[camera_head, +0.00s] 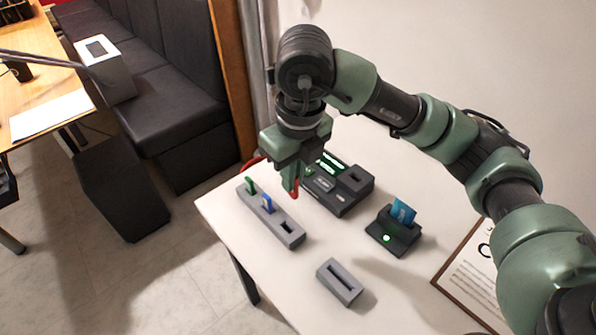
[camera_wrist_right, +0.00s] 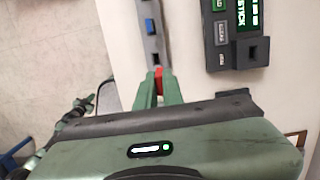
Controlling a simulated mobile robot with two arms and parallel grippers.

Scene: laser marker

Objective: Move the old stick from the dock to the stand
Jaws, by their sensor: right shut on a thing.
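My right gripper (camera_head: 292,188) is shut on a red stick (camera_head: 296,187). It holds the stick between the stand and the dock in the head view. In the right wrist view the fingers (camera_wrist_right: 158,92) grip the red stick (camera_wrist_right: 158,72), which overlaps the near end of the stand; its height above it is unclear. The long grey stand (camera_head: 287,238) holds a green stick (camera_head: 250,186) and a blue stick (camera_head: 267,203); its near slot shows empty. The black dock (camera_head: 350,202) with a green-lit screen is to the right. Its slot looks empty.
A small black holder (camera_head: 390,243) with a blue card and green light stands right of the dock. A grey slotted block (camera_head: 340,282) lies nearer. A framed sheet (camera_head: 470,270) is at right. Green-black arm parts (camera_wrist_right: 75,115), likely my left arm, show in the wrist view.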

